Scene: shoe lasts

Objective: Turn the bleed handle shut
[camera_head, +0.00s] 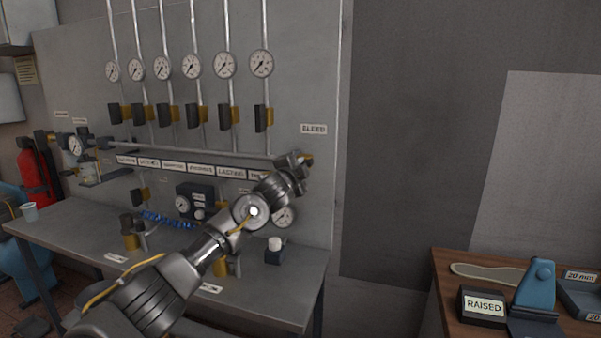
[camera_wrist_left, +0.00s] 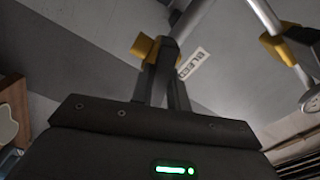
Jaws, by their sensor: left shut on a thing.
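The BLEED label (camera_wrist_left: 193,63) is right of the fingers. The handle's exact angle is hard to tell. My right gripper is not in view.
Below is a grey bench (camera_head: 290,300) with a black box with a white knob (camera_head: 275,250).

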